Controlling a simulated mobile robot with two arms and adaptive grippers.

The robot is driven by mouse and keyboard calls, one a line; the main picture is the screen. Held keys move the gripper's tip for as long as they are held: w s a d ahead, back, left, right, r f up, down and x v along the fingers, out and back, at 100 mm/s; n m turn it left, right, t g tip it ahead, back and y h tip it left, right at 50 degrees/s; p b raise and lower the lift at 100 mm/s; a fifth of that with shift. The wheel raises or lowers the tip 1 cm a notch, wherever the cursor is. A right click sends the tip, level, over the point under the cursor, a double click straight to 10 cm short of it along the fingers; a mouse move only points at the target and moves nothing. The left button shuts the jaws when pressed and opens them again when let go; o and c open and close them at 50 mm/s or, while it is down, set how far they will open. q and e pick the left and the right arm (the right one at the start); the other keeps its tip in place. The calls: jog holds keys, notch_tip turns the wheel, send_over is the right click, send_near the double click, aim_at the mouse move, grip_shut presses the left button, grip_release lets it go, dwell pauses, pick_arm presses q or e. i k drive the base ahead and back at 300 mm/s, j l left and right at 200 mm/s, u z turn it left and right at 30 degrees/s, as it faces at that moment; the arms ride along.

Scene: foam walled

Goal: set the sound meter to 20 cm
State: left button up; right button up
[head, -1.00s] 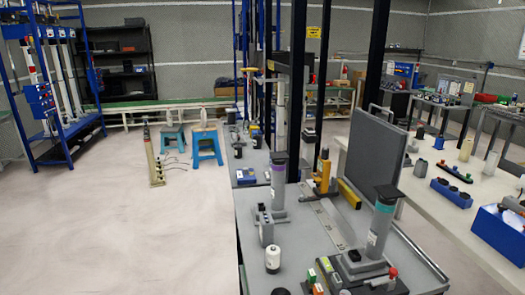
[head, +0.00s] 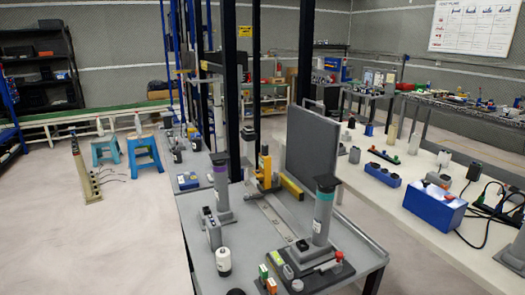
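A grey bench (head: 200,262) stands ahead of me. A flat metal strip like a rail or ruler (head: 272,222) runs along its top; marks on it are too small to read. A yellow upright device (head: 265,168) stands at the strip's far end, beside a yellow block (head: 292,187). A small grey box with knobs (head: 211,228) stands left of the strip. I cannot tell which of these is the sound meter. Neither of my grippers is in view.
Two grey columns, one with a purple band (head: 222,190) and one with a teal band (head: 322,215), stand on the bench. A grey panel (head: 312,145) rises behind. Open floor (head: 100,235) lies left; a white table (head: 390,205) lies right.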

aim_at(268, 186)
jog(key=l+u, duration=0.45)
jog(key=l, duration=0.2)
jog(key=l+u, duration=0.4)
jog(key=l, duration=0.3)
jog(key=k+l+u, duration=0.1)
jog(key=l+u, duration=0.35)
jog(key=l, duration=0.2)
